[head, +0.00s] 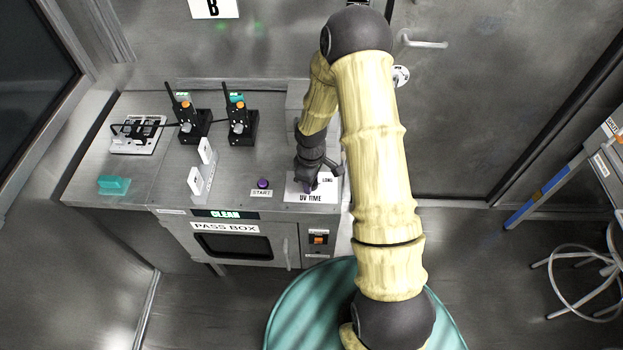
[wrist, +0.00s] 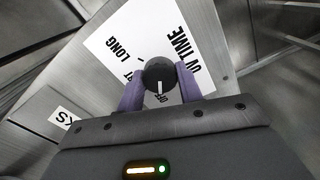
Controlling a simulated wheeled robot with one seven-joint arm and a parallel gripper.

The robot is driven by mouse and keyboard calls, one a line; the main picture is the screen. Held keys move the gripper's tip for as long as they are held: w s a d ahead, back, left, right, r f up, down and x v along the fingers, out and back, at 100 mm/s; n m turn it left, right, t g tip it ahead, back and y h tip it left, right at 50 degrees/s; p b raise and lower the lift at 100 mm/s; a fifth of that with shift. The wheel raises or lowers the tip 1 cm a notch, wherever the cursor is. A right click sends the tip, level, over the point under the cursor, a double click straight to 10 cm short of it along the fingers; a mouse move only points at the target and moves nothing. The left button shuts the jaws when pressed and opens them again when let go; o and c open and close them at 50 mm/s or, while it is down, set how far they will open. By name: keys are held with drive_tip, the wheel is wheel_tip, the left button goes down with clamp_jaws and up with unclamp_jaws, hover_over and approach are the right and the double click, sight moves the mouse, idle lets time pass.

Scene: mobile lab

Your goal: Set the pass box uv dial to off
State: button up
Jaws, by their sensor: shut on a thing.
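The UV dial (wrist: 159,72) is a black round knob with a white pointer line, on a white plate (wrist: 121,30) marked UV TIME. In the wrist view the pointer line points down, toward the OFF mark printed at the dial's lower edge. LONG is at upper left; another mark is partly hidden by the dial and a finger. My gripper (wrist: 160,80) has its two purple fingers shut on the dial, one on each side. In the head view my gripper (head: 312,183) is over the plate (head: 327,189) and hides the dial.
The pass box (head: 232,243) with a CLEAN display (head: 224,214) is below the bench top. A purple START button (head: 262,183), a white upright holder (head: 202,172) and two black radios in chargers (head: 240,125) stand left of my gripper. An orange switch (head: 318,239) is below.

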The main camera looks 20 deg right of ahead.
drive_tip(key=shift+w, duration=0.1)
idle(0.4)
drive_tip(key=o, duration=1)
drive_tip(key=shift+r, duration=0.1)
wheel_tip(320, 180, up, 17)
drive_tip(key=shift+r, duration=0.1)
drive_tip(key=s+r+m+t, duration=0.1)
drive_tip(key=s+m, duration=0.2)
drive_tip(key=s, duration=0.2)
drive_tip(key=s+r+m, duration=0.2)
drive_tip(key=s+m, duration=0.2)
drive_tip(key=s+r+m+t, duration=0.1)
drive_tip(key=s+m, duration=0.2)
drive_tip(key=s, duration=0.2)
drive_tip(key=shift+s+d+r+t, duration=0.15)
drive_tip(key=shift+s+r+t, duration=0.15)
drive_tip(key=shift+r, duration=0.05)
